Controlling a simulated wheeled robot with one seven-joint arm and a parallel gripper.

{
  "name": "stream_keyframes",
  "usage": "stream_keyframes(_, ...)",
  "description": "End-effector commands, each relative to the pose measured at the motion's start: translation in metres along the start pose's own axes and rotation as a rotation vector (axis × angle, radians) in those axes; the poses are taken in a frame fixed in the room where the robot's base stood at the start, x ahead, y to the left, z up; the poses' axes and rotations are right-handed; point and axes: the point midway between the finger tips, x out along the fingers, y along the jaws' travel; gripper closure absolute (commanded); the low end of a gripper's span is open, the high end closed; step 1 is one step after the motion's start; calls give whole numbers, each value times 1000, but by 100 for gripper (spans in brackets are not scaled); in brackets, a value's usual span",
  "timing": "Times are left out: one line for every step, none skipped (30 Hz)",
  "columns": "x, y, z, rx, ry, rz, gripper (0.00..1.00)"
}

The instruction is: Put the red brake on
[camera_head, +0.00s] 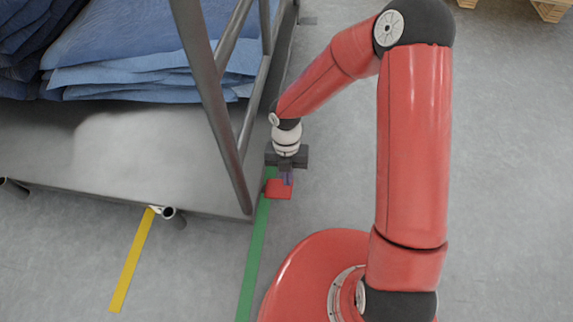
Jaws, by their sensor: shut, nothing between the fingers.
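The red brake (279,190) is a small red pedal low at the near right corner of the grey metal cart (110,186). It sits over the green floor line. My gripper (287,179) points down right above the pedal, with its fingers shut and empty. The fingertips overlap the back edge of the pedal in the picture. I cannot tell whether they touch it. The pedal's tilt and its mount are hard to make out, and my gripper hides part of its far side.
Folded blue cloths (130,60) are stacked on the cart. A slanted cart post (215,100) stands left of my arm. A yellow line (133,262) and a green line (252,262) run along the floor. Pallets (550,8) lie at the far right. Floor right of my arm is clear.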

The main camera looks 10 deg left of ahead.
Motion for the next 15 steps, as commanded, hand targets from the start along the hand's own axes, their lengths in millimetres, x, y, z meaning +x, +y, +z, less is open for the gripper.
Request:
stream_keyframes(10, -1, 3, 0, 0, 0, 100)
stream_keyframes(13, -2, 4, 0, 0, -1, 100)
stream_keyframes(17, -2, 5, 0, 1, -1, 100)
stream_keyframes(19, -2, 6, 0, 1, -1, 100)
stream_keyframes(21, -2, 6, -1, 0, 0, 100)
stream_keyframes(23, -3, 7, -1, 0, 0, 100)
stream_keyframes(24, -3, 7, 0, -1, 0, 100)
stream_keyframes(25, -3, 8, 0, -1, 0, 100)
stream_keyframes(26, -4, 8, 0, -1, 0, 100)
stream_keyframes(26, -4, 8, 0, -1, 0, 100)
stream_keyframes(26, -4, 8, 0, -1, 0, 100)
stream_keyframes(26, -4, 8, 0, -1, 0, 100)
stream_keyframes(26, -4, 8, 0, -1, 0, 100)
stream_keyframes(26, -4, 8, 0, -1, 0, 100)
stream_keyframes(26, -4, 8, 0, -1, 0, 100)
